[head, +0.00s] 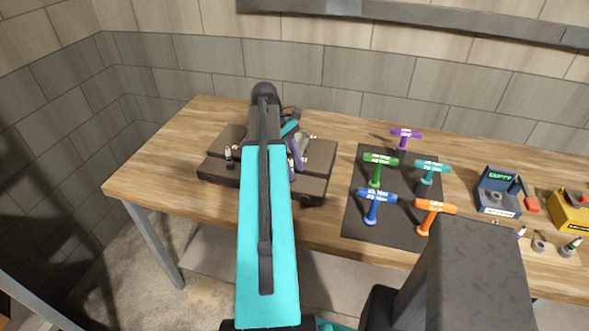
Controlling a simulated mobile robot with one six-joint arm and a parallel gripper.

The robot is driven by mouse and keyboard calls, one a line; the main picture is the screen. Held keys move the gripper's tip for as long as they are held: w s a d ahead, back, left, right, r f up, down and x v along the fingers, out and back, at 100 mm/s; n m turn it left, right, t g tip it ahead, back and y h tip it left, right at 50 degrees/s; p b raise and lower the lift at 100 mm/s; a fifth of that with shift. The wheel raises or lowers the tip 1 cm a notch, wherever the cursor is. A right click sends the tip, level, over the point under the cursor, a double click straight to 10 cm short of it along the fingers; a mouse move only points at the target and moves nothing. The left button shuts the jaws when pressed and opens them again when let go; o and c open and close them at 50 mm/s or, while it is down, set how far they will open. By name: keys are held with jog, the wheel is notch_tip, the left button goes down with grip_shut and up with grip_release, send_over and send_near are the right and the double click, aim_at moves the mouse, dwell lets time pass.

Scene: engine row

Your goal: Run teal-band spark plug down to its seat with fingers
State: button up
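The dark engine block (318,160) sits on the left part of the bench. My teal arm reaches over it and hides its middle. My gripper (296,150) is at the arm's far end, low over the block and mostly covered by the arm. I cannot see whether its fingers are apart or hold anything. A small spark plug (229,155) stands upright in the left part of the block; its band colour is too small to tell. I cannot make out a teal-band spark plug; the area under my gripper is hidden.
A dark mat (355,211) right of the block holds several T-handle tools: purple (405,134), green (379,160), teal (432,168), blue (376,196) and orange (435,206). A blue-grey device (498,197) and a yellow box (572,213) stand farther right. Small parts lie near the right front edge.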

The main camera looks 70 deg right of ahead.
aim_at(290, 158)
jog(key=shift+b+v, duration=0.7)
jog(key=shift+v, duration=1.15)
jog(key=shift+w+r+p, duration=0.25)
jog(key=shift+r+p, duration=0.25)
jog(key=shift+r, duration=0.2)
jog(key=shift+w+d+r+p, duration=0.15)
jog(key=shift+w+r+p, duration=0.2)
jog(key=shift+r+p, duration=0.35)
